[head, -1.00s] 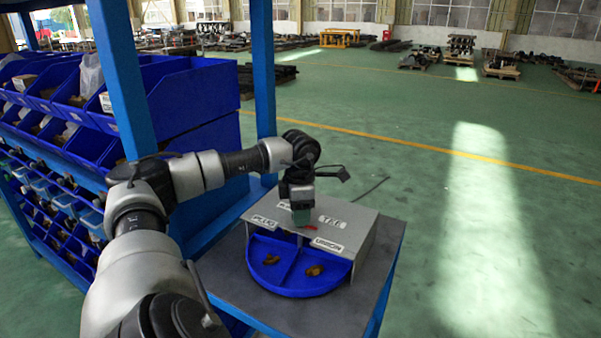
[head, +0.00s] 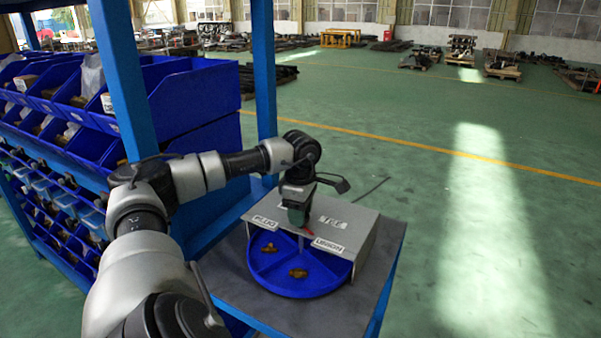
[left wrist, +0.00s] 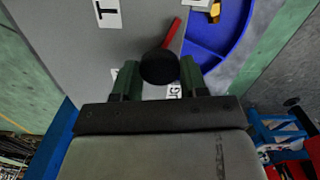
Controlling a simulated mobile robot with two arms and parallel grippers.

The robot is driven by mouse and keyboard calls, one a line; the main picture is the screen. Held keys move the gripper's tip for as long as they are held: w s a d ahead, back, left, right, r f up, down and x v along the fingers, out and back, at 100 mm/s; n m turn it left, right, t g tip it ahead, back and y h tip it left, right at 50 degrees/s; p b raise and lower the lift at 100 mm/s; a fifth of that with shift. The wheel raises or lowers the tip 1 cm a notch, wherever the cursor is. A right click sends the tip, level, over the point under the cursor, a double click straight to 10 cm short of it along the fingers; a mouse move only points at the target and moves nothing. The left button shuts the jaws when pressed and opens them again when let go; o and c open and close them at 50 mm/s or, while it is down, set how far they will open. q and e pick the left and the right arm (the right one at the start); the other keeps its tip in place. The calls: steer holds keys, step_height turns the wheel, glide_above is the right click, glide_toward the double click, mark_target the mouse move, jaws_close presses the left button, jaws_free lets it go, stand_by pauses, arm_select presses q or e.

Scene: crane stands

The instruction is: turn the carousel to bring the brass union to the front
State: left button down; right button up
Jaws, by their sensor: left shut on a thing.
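The carousel is a round blue tray (head: 300,288) with dividers, its front part showing from under a grey cover (head: 365,228). Two small brass fittings lie in separate compartments, one at the left (head: 270,248) and one at the front (head: 298,272). I cannot tell which is the union. Labels on the cover include UNION (head: 328,246) at front right, and TEE (head: 333,222). My left gripper (head: 298,216) points down at the cover's top. In the left wrist view its fingers (left wrist: 158,78) are shut on a dark round knob (left wrist: 158,66) with a red pointer (left wrist: 172,33). The carousel's rear is hidden.
The cover and tray stand on a dark grey table (head: 235,285) with blue legs. A blue rack with bins (head: 195,95) stands close at the left, beside my left arm. The green floor to the right is clear.

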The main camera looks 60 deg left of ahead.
arm_select(q)
steer(key=shift+w+a+r+m, duration=0.1)
steer(key=shift+r+m, duration=0.05)
steer(key=shift+m, duration=2.35)
steer(key=c, duration=0.6)
jaws_free()
step_height(320, 180, up, 11)
steer(key=shift+f, duration=0.15)
steer(key=shift+f, duration=0.1)
